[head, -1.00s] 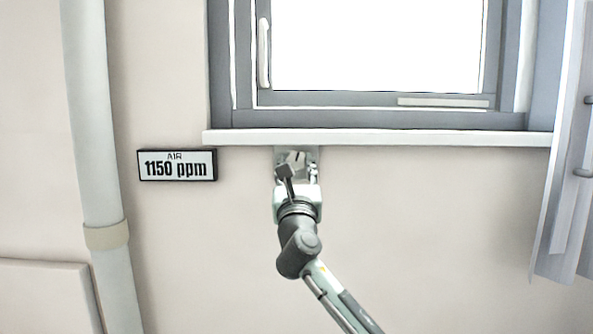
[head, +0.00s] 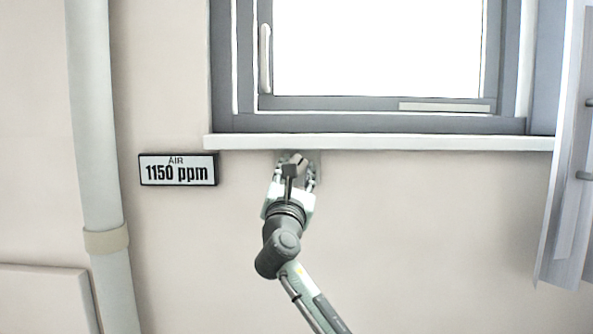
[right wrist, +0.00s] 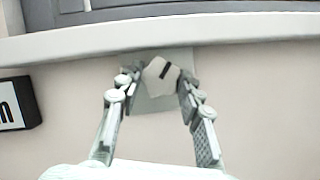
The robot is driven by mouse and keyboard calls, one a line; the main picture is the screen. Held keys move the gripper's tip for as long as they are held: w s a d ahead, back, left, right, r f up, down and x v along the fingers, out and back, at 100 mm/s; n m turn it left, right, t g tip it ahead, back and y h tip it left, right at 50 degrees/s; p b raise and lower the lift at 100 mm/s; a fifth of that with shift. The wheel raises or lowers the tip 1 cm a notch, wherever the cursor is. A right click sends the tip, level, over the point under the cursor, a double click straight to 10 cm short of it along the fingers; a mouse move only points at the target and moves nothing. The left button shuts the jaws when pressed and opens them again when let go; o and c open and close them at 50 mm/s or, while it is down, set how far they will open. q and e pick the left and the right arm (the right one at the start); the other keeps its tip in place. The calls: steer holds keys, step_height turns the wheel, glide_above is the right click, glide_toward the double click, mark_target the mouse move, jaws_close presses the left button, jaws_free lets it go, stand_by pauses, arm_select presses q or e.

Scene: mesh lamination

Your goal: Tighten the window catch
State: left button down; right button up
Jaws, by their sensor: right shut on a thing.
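A pale, angular knob with a dark mark (right wrist: 160,76) sits on a square grey plate (right wrist: 157,104) fixed to the wall just under the window sill. I take this knob to be the catch. My right gripper (right wrist: 158,84) has one finger on each side of the knob and is shut on it. In the head view the right gripper (head: 294,176) reaches up to the plate (head: 316,160) and hides most of the knob. My left gripper is not in view.
The white sill (head: 400,143) juts out just above the gripper. An air display (head: 178,169) reading 1150 ppm hangs left of it. A vertical pipe (head: 95,130) runs at the far left. A grey panel (head: 562,200) hangs at right. The wall below is clear.

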steer(key=o, duration=1.2)
steer(key=shift+c, duration=0.2)
steer(key=v, duration=1.2)
